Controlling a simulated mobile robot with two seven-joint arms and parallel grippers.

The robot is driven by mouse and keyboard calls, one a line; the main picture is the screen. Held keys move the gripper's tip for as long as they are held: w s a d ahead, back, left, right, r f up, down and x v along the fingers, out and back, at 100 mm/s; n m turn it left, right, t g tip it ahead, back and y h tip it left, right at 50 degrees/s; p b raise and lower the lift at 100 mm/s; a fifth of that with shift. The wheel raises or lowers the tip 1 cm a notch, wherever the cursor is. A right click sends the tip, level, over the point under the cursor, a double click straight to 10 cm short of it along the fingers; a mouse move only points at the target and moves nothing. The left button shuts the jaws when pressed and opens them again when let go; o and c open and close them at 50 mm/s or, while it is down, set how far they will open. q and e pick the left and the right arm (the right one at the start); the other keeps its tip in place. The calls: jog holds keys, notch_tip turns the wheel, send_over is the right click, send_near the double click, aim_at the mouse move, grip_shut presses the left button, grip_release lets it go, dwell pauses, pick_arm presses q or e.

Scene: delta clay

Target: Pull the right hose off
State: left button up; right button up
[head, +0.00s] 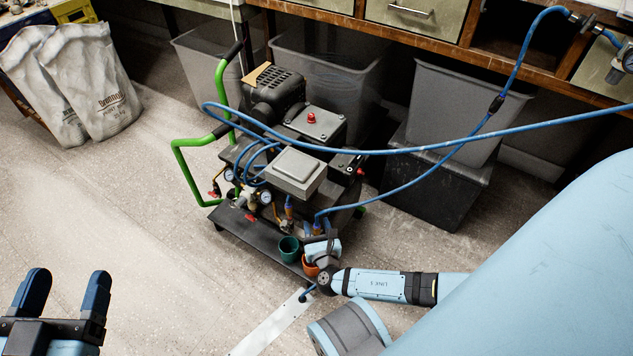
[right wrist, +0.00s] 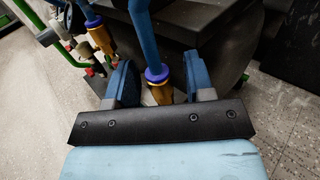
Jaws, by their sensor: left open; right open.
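The right hose (right wrist: 143,35) is blue, with a purple collar (right wrist: 156,75) and a brass fitting (right wrist: 161,94) at its lower end. My right gripper (right wrist: 162,82) is open, its two blue fingers on either side of the collar and fitting, with gaps visible. My left gripper (head: 66,292) is open and empty above the floor, away from the cart.
The black cart (head: 240,222) has green handles (head: 183,170) and a grey box (head: 296,170). Grey bins (head: 455,110) stand behind.

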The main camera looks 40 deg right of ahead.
aim_at(317, 225)
pick_arm(q)
jog(key=shift+f, duration=0.15)
pick_arm(e)
grip_shut()
jog(key=shift+r, duration=0.15)
notch_tip(317, 225, up, 3)
jog(key=p, duration=0.3)
grip_release()
pick_arm(q)
jog(key=shift+s+d+n+g, duration=0.35)
jog(key=shift+s+n+g, duration=0.25)
jog(key=shift+n, duration=0.2)
jog(key=shift+f, duration=0.1)
